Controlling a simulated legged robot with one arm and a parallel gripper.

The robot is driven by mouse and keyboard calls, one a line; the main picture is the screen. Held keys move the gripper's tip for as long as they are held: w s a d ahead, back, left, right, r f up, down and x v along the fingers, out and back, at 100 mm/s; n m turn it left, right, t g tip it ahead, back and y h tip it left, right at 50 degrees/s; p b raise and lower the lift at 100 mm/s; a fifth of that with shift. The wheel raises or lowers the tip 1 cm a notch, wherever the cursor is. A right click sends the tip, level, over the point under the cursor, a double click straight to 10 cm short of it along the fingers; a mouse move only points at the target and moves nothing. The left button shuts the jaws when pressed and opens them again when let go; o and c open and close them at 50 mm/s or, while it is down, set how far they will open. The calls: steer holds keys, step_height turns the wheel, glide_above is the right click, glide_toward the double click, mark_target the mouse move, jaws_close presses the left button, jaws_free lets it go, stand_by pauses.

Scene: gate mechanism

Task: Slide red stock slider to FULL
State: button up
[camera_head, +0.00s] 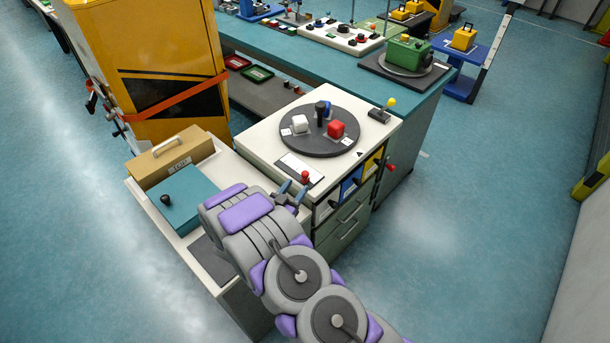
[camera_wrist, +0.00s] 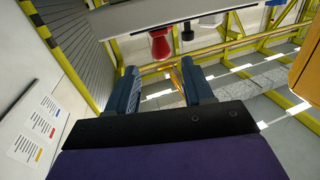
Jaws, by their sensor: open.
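A red knob (camera_head: 305,176), which I take for the red stock slider, stands on a white plate (camera_head: 296,165) at the near edge of the white cabinet top. My gripper (camera_head: 293,190) is just short of the knob, open and empty, with its two blue-grey fingers apart. In the wrist view the red knob (camera_wrist: 160,46) shows upside down beyond and between the fingers of my gripper (camera_wrist: 160,76), apart from them. The plate's markings are too small to read, so I cannot tell where FULL is.
A dark turntable (camera_head: 280,135) behind the plate holds white, red and blue blocks around a black post. A yellow-knobbed lever (camera_head: 383,110) is at the back right corner. A teal box (camera_head: 178,200) and a tan handled box (camera_head: 172,160) stand left. Open floor (camera_head: 480,240) is right.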

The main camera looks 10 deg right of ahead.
mark_target(303, 177)
steer(key=x, duration=0.6)
steer(key=shift+w+a+b, duration=0.1)
steer(key=shift+w+b, duration=0.1)
steer(key=shift+b, duration=0.2)
steer(key=shift+w+d, duration=0.5)
steer(key=shift+c, duration=0.2)
jaws_close()
